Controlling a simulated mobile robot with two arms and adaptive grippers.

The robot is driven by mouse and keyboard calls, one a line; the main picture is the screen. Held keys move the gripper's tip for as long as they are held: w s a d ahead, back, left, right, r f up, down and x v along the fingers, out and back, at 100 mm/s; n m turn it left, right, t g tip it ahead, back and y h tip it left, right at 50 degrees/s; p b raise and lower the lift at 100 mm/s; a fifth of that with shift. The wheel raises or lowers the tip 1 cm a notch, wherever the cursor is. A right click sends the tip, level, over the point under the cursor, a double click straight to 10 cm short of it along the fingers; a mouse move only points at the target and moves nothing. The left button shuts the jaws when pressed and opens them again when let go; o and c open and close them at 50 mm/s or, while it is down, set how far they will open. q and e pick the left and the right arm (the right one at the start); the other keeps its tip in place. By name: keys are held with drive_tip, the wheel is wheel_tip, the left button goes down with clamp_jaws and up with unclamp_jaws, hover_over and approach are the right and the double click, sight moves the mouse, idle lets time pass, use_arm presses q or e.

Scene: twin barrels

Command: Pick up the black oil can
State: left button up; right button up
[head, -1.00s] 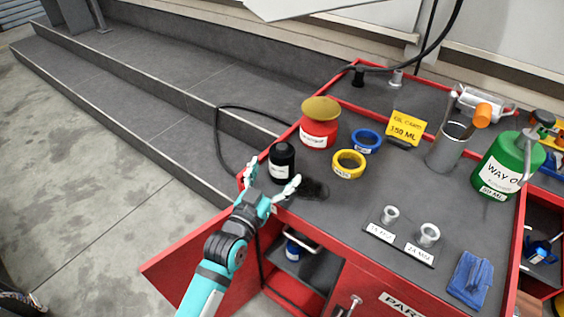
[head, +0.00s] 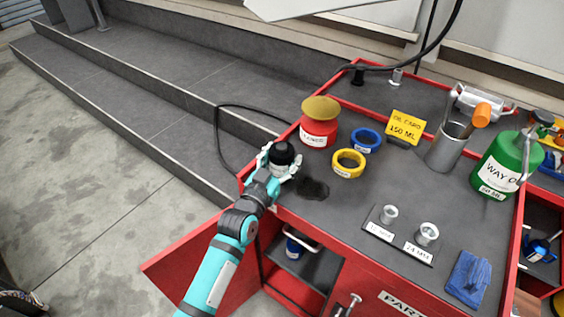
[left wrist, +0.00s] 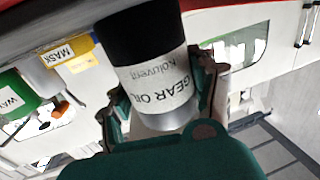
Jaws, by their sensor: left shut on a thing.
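The black oil can (head: 282,153) stands at the near left corner of the red cart's dark top. My left gripper (head: 279,168) is closed around it, with fingers on both sides. In the left wrist view the can (left wrist: 150,70) has a black upper part and a white label reading "GEAR OIL". The gripper's fingers (left wrist: 160,97) press on both sides of it there. The gripper hides the can's lower part in the head view, so I cannot tell whether it touches the cart top. My right gripper is in neither view.
A red jar with a tan lid (head: 319,122), a yellow ring (head: 348,170) and a blue ring (head: 366,140) stand right of the can. A dark stain (head: 313,188) lies beside the gripper. A green can (head: 505,165) stands far right. An open red door (head: 190,262) hangs below.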

use_arm(q)
drive_tip(key=c, duration=0.7)
drive_tip(key=shift+r, duration=0.1)
